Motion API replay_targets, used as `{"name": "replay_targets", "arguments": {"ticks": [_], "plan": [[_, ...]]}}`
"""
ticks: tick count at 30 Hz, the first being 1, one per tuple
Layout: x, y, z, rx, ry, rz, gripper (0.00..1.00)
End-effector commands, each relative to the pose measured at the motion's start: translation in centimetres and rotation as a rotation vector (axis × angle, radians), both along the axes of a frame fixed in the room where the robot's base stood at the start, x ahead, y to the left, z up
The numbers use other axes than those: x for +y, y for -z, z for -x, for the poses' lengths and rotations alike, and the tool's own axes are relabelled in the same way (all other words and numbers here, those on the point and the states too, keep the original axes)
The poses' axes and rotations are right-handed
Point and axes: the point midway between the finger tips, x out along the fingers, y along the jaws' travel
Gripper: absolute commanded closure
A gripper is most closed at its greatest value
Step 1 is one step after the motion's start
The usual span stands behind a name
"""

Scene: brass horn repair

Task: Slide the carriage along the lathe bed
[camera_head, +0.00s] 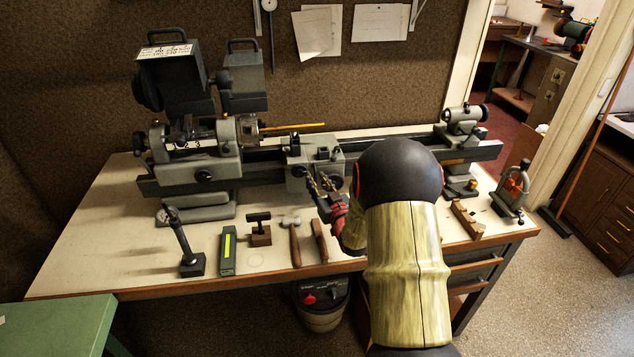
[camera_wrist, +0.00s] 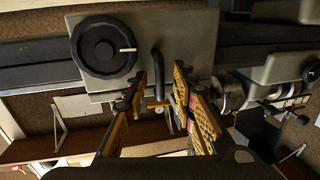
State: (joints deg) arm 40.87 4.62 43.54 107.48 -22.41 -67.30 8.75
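The grey carriage (camera_head: 298,184) sits on the dark lathe bed (camera_head: 405,154), right of the headstock. It fills the upper part of the wrist view (camera_wrist: 190,40), with a black handwheel (camera_wrist: 103,47) and a dark handle (camera_wrist: 157,62) beside it. My gripper (camera_head: 316,183) is at the carriage's front. In the wrist view its two yellow-padded fingers (camera_wrist: 160,78) are spread, with the handle between or just beyond their tips. A gap shows on both sides of the handle. My arm hides part of the bed and the carriage's right side in the head view.
The headstock (camera_head: 196,168) stands left on the bed, the tailstock (camera_head: 462,132) at the far right end. Several tools, including a hammer (camera_head: 294,235) and a green box (camera_head: 228,250), lie along the bench front. The bench top (camera_head: 100,240) is clear at left.

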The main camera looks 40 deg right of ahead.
Motion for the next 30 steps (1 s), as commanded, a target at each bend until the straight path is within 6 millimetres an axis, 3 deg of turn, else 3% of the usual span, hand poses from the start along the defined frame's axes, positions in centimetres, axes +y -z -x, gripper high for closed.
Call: {"name": "replay_targets", "arguments": {"ticks": [7,21,30], "plan": [[-0.02,-0.02,-0.03,0.0,0.0,0.0,0.74],[-0.02,0.0,-0.02,0.0,0.0,0.0,1.0],[-0.02,0.01,-0.02,0.001,0.0,0.0,1.0]]}}
